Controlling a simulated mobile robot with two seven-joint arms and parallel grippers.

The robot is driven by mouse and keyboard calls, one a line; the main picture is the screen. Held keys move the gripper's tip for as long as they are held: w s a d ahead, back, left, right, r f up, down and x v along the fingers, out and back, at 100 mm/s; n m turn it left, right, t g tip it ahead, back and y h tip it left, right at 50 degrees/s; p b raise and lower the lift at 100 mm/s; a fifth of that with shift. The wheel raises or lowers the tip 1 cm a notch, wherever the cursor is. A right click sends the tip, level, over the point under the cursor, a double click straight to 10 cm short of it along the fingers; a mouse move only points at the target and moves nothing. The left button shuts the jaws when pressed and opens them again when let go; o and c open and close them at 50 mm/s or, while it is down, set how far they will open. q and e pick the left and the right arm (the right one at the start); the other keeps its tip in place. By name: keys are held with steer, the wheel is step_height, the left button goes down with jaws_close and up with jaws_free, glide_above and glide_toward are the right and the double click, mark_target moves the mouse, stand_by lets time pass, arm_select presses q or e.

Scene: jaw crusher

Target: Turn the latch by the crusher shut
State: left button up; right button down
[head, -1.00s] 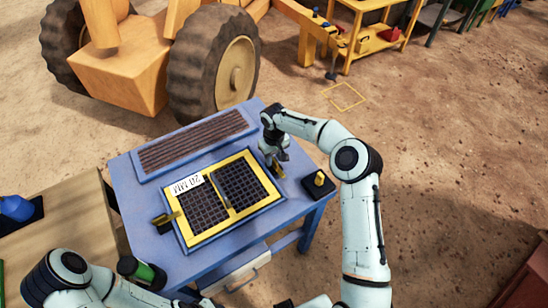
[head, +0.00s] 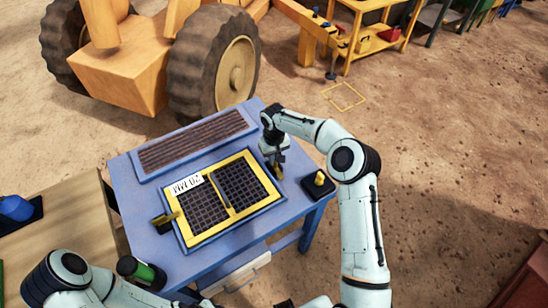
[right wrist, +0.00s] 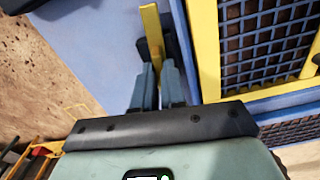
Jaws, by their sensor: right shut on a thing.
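The yellow latch (head: 279,173) stands on the blue bench, just right of the yellow-framed grid (head: 222,211). In the right wrist view the latch's yellow bar (right wrist: 152,28) reaches up from between my fingers, beside a dark block. My right gripper (head: 276,160) is shut on the latch; in the right wrist view its two fingertips (right wrist: 157,76) sit on either side of it. The fingers hide part of the latch in the head view. A second yellow latch piece (head: 166,218) sits at the grid's left edge.
A black pad with a yellow knob (head: 319,179) lies close to the right of my right gripper. A brown slatted panel (head: 194,139) lies behind the grid. Open dirt ground lies right of the bench.

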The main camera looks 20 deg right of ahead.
steer(key=m, duration=1.2)
steer(key=shift+m, duration=2.2)
steer(key=c, duration=1.2)
jaws_free()
steer(key=shift+r, duration=0.1)
